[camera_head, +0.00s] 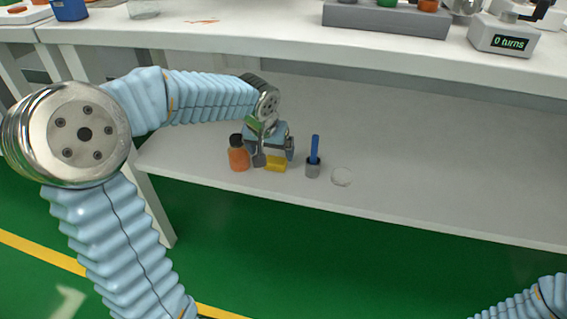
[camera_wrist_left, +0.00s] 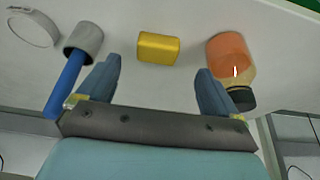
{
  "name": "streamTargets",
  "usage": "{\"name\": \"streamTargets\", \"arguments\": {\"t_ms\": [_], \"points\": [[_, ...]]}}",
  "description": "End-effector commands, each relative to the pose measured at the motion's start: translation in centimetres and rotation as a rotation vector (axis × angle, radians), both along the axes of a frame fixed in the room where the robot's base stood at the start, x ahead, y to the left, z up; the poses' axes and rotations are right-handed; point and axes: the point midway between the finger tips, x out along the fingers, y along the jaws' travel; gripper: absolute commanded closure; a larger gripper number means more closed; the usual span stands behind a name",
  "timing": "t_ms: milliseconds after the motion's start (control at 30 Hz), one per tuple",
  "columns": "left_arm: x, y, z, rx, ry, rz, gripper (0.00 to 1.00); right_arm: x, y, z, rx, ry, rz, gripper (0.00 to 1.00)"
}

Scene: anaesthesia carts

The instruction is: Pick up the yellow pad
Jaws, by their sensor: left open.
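The yellow pad (camera_head: 276,164) is a small block lying on the lower white shelf, between an orange bottle and a grey holder. My left gripper (camera_head: 274,160) is just over and behind it in the head view, fingers pointing down. In the left wrist view the yellow pad (camera_wrist_left: 158,47) lies ahead of the gap between the two open blue fingers of my left gripper (camera_wrist_left: 155,82). Nothing is between the fingers, and the pad appears apart from them. My right gripper is out of view; only part of my right arm shows at the lower right of the head view.
The orange bottle (camera_head: 238,155) with a dark cap stands close left of the pad. The grey holder (camera_head: 313,170) with a blue stick (camera_head: 315,148) stands to its right, then a clear ring (camera_head: 341,176). The upper tabletop (camera_head: 270,40) is above; the shelf's right side is bare.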

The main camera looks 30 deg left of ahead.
Motion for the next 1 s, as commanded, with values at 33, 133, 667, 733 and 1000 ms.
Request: {"name": "streamTargets", "arguments": {"t_ms": [33,133,667,733,1000], "points": [[0.3,0.0,-0.8,-0.001,0.003,0.000,0.06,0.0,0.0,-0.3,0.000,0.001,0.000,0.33],[1.0,0.0,-2.2,-0.002,0.003,0.000,0.06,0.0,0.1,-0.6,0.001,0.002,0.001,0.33],[2.6,0.2,-5.1,-0.002,0.000,-0.001,0.12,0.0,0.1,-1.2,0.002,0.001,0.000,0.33],[2.5,0.2,-5.1,-0.002,0.000,-0.001,0.23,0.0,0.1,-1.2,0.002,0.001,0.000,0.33],[2.5,0.2,-5.1,-0.002,0.000,-0.001,0.65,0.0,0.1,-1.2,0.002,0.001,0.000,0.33]]}}
